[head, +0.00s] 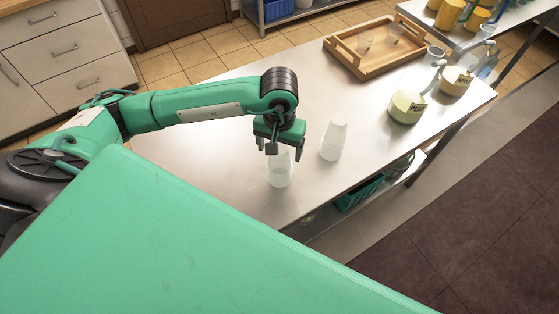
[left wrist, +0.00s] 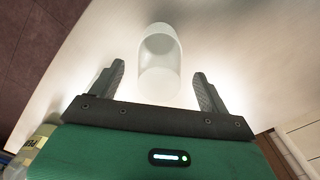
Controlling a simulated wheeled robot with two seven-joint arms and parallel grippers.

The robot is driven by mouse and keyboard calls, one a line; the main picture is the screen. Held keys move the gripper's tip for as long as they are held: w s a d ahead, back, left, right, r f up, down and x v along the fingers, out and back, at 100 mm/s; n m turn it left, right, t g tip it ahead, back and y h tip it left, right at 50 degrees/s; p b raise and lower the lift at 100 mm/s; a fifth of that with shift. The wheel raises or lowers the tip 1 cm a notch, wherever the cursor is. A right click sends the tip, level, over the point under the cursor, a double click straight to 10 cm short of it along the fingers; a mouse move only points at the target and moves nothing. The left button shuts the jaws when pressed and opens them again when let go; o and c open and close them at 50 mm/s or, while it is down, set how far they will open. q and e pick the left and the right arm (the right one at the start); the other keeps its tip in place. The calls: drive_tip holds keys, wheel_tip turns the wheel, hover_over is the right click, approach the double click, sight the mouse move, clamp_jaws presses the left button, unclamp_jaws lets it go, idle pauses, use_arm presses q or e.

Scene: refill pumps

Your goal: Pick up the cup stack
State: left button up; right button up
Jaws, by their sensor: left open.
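Two translucent whitish cup shapes stand upright on the metal table (head: 215,165) in the head view. The nearer one (head: 280,172) is right below my left gripper (head: 284,147), which partly hides its top. The other one (head: 333,141) stands a little to the right, apart from the gripper. I cannot tell how many cups either holds. In the left wrist view, a translucent cup shape (left wrist: 160,62) appears between the two dark fingers, with gaps on both sides. My left gripper is open and holds nothing. My right gripper is not in view.
A wooden tray (head: 345,62) with clear cups stands at the back. Two labelled pump containers, one cream (head: 406,107) and one yellowish (head: 455,81), stand at the right. A teal crate (head: 358,193) is under the table. The tabletop left of the cups is clear.

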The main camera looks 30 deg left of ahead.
use_arm(q)
drive_tip(key=shift+f, duration=1.1)
drive_tip(key=c, duration=1.4)
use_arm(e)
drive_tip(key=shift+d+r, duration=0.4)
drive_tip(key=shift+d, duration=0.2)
use_arm(q)
drive_tip(key=shift+r, duration=0.1)
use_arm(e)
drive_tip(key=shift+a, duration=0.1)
